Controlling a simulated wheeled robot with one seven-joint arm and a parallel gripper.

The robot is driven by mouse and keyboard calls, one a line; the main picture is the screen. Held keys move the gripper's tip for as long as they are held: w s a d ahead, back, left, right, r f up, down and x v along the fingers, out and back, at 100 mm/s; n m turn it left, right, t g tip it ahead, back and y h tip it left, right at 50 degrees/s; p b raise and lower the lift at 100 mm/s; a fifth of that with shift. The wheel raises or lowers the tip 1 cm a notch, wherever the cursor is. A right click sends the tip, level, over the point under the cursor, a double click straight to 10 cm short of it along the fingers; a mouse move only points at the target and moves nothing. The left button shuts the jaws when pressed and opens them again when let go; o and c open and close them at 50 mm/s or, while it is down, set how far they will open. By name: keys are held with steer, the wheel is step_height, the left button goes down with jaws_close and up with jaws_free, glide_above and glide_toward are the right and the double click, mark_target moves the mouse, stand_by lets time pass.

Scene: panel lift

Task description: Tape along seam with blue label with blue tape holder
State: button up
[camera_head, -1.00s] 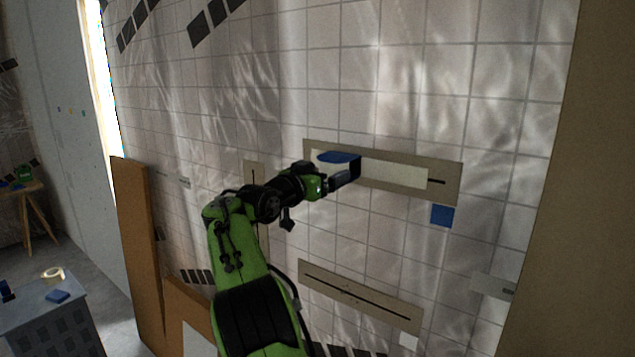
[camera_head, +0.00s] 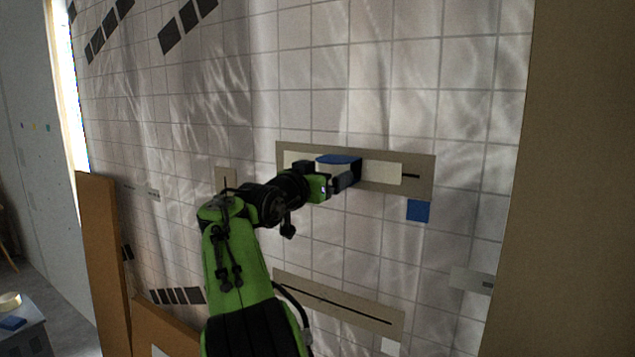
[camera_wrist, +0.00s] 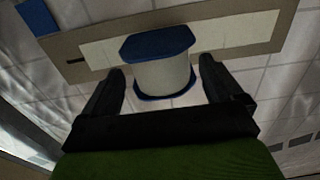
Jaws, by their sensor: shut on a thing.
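The blue tape holder (camera_wrist: 158,47), with blue end plates and a pale roll between them, sits between the fingers of my gripper (camera_wrist: 163,68) in the wrist view. In the head view the holder (camera_head: 339,159) is at the upper beige panel (camera_head: 426,164), and my gripper (camera_head: 345,181) is shut on it. A pale strip (camera_head: 382,172) runs along this panel on both sides of the holder. A short dark piece of seam (camera_head: 411,176) shows at its right end. The blue label (camera_head: 418,211) is below that end. I cannot tell whether the holder touches the panel.
A lower beige panel (camera_head: 340,304) has an uncovered dark seam and a white label (camera_head: 389,347) below it. A small beige panel (camera_head: 222,178) is left of my arm. Brown boards (camera_head: 101,260) stand at the left. A pale tape roll (camera_head: 10,302) lies at the lower left.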

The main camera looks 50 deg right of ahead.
steer(key=s+d+b, duration=0.3)
steer(key=s+b, duration=0.5)
steer(key=s, duration=1.3)
steer(key=shift+d, duration=0.15)
stand_by(0.6)
steer(key=a+b, duration=0.1)
steer(key=a, duration=0.3)
steer(key=a+b, duration=0.1)
steer(key=a, duration=0.1)
steer(key=shift+s+b, duration=0.35)
steer(key=shift+s, duration=0.05)
steer(key=shift+d, duration=0.1)
